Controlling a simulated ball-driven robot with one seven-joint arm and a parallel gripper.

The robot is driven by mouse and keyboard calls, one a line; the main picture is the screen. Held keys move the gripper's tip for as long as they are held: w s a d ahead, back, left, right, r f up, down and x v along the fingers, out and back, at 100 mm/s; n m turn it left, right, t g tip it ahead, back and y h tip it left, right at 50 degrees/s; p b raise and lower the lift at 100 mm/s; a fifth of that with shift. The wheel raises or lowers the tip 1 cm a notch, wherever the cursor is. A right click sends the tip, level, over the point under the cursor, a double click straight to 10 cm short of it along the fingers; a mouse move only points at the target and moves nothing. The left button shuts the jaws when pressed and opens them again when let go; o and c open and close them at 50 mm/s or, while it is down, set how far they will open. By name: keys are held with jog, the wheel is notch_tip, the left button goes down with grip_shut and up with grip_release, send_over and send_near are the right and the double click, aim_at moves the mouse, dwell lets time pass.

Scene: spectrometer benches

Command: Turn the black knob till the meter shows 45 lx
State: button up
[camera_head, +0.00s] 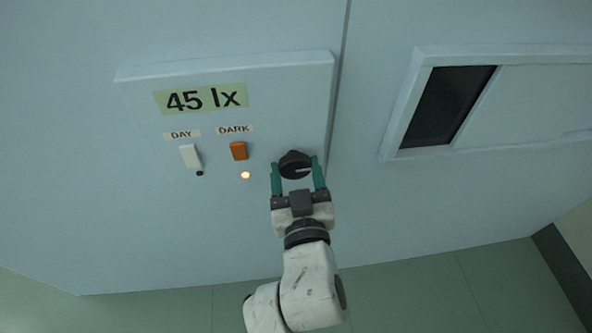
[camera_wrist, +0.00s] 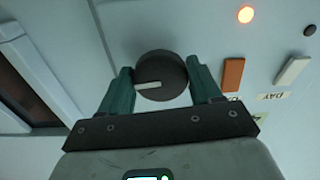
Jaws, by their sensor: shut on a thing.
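The black knob (camera_head: 294,162) sits at the lower right of a wall panel and has a pale pointer mark. It also shows in the wrist view (camera_wrist: 160,74), with the mark towards the left there. My gripper (camera_head: 298,178) has its two teal fingers on either side of the knob and is shut on it. In the wrist view my gripper (camera_wrist: 164,84) has one finger at each side of the knob. The meter (camera_head: 200,99) is a green display on the panel and reads 45 lx.
The panel (camera_head: 290,85) has a white DAY switch (camera_head: 190,156) and an orange DARK switch (camera_head: 239,151) left of the knob. A small lamp (camera_head: 245,175) under DARK glows; a dark one (camera_head: 199,173) sits under DAY. A framed window (camera_head: 440,107) is at the right.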

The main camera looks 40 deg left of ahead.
jog(key=o, duration=1)
jog(key=shift+s+d, duration=0.1)
jog(key=b+v, duration=0.1)
jog(key=v, duration=0.9)
jog(key=shift+s+d, duration=0.15)
jog(key=shift+d, duration=0.05)
